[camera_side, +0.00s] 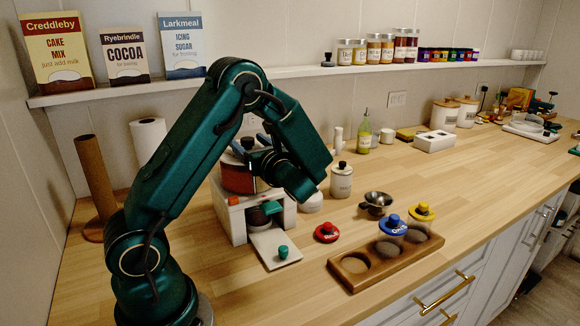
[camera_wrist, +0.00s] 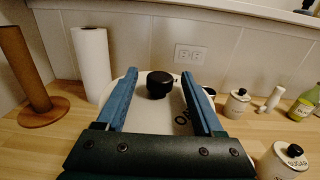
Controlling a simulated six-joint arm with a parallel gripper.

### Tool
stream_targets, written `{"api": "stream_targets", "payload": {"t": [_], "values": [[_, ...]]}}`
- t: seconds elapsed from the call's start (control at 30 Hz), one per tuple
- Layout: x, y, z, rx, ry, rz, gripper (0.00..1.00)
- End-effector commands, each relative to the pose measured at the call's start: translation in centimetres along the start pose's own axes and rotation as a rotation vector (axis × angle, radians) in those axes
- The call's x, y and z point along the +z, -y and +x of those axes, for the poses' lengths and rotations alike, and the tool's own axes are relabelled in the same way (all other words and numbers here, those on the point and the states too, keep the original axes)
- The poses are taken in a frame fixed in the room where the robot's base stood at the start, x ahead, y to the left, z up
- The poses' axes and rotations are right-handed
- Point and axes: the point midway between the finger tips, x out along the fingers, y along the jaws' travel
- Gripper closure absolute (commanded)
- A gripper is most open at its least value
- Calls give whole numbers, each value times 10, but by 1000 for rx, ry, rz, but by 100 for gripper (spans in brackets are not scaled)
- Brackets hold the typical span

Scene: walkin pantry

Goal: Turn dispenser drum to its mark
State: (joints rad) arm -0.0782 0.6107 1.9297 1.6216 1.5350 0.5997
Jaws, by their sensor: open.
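The dispenser has a dark red drum (camera_side: 238,180) on a white stand (camera_side: 236,228). An orange-red piece (camera_side: 233,201) and a green piece (camera_side: 272,208) show at the stand's front. In the wrist view the drum's round white top (camera_wrist: 150,120) carries a black knob (camera_wrist: 159,84) and partly hidden dark lettering. My gripper (camera_side: 250,147) is over the drum, open. In the wrist view its blue fingers (camera_wrist: 159,74) lie either side of the knob, apart from it. My arm hides part of the drum in the side view, and I cannot tell how its mark lines up.
A white plate with a green knob (camera_side: 283,252) extends from the stand's front. A red lid (camera_side: 326,232), a metal funnel (camera_side: 376,203) and a wooden tray (camera_side: 345,283) with blue and yellow lidded jars stand right. A sugar canister (camera_side: 341,181) and paper roll (camera_side: 148,140) are behind.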

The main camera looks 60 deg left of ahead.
Motion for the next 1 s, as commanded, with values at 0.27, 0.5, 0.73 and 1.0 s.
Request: {"api": "stream_targets", "payload": {"t": [0.27, 0.5, 0.73, 1.0], "values": [[0, 0, 12, -1, 0, 1, 31], [0, 0, 11, -1, 0, 1, 69], [0, 0, 11, -1, 0, 1, 100], [0, 0, 11, -1, 0, 1, 100]]}}
